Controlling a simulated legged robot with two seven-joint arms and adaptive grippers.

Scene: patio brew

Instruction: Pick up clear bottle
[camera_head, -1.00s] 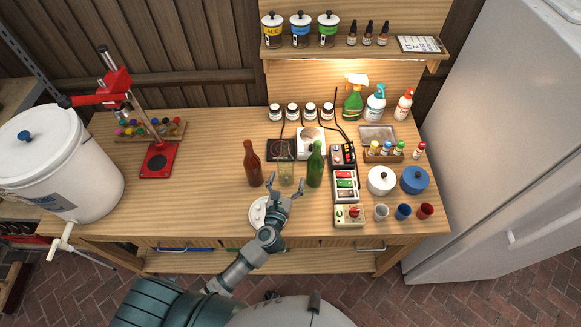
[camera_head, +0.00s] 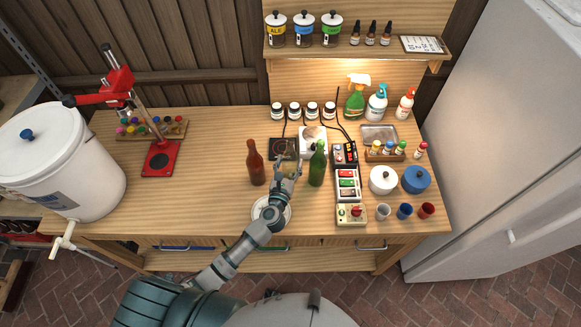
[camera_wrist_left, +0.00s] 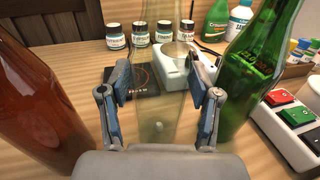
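The clear bottle (camera_wrist_left: 160,75) stands upright in the left wrist view, between the two fingers of my left gripper (camera_wrist_left: 162,90). The fingers are apart on either side of it, and I see no firm contact. In the head view my left gripper (camera_head: 287,164) reaches over the table and mostly hides the clear bottle. A brown bottle (camera_head: 255,163) stands just left of the gripper, and it also shows in the left wrist view (camera_wrist_left: 35,110). A green bottle (camera_head: 317,165) stands just right, also in the left wrist view (camera_wrist_left: 245,75). My right gripper is not in view.
A black plate (camera_head: 278,149) and a white scale (camera_head: 312,140) lie behind the bottles. Switch boxes (camera_head: 347,184) stand to the right. A white lid (camera_head: 262,212) lies under my left arm.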

